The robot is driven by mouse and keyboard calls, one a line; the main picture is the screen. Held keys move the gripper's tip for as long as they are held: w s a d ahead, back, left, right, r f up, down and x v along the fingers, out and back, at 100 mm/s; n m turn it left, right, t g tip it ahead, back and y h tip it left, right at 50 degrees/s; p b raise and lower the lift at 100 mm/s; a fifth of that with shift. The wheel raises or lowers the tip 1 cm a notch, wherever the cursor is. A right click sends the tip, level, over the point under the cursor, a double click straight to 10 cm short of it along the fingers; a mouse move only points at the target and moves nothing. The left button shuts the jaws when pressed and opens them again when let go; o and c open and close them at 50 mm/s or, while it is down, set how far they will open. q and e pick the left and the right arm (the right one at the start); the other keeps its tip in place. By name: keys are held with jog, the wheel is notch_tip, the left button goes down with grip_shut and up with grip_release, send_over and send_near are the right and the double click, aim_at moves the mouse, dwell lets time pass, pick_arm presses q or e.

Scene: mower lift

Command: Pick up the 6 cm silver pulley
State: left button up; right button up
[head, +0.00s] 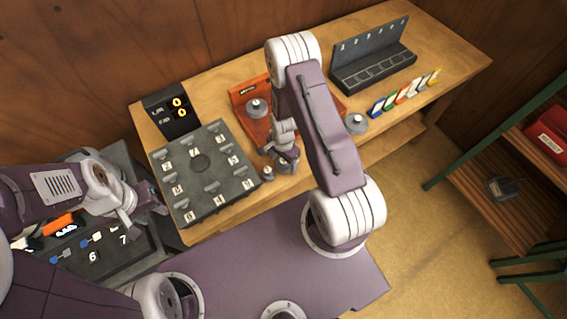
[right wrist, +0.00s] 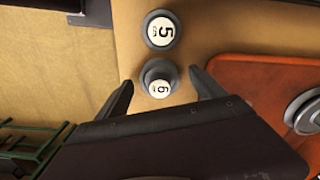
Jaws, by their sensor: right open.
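The silver pulley marked 6 (right wrist: 159,79) stands on the wooden bench in the right wrist view, between the two spread fingers of my right gripper (right wrist: 163,92). The gripper is open, with a gap on each side of the pulley. A similar pulley marked 5 (right wrist: 160,31) stands just above it, outside the fingers. In the head view my right gripper (head: 286,163) is low over the bench front and appears to hide the 6 pulley. A small pulley (head: 268,173) shows just left of it, its label unreadable. My left gripper (head: 148,198) is by the bench's left end, its fingers unclear.
A dark numbered tray (head: 202,207) lies left of my right gripper. An orange stand (head: 238,93) with a grey disc is behind. A grey pulley (head: 356,123), coloured cards (head: 402,97) and a black rack (head: 365,72) are to the right. A green-framed shelf (head: 459,153) stands far right.

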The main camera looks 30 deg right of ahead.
jog(key=shift+c, duration=0.9)
grip_shut()
jog(key=shift+r, duration=0.1)
jog(key=shift+r, duration=0.55)
notch_tip(320, 180, up, 3)
jog(key=shift+f+b, duration=0.15)
jog(key=shift+b, duration=0.5)
jog(key=s+d+r+b, duration=0.2)
jog(key=s+d+r, duration=0.4)
jog(key=d, duration=0.3)
jog(key=shift+s+d+r, duration=0.2)
jog(key=shift+d+r, duration=0.2)
jog(key=shift+r, duration=0.2)
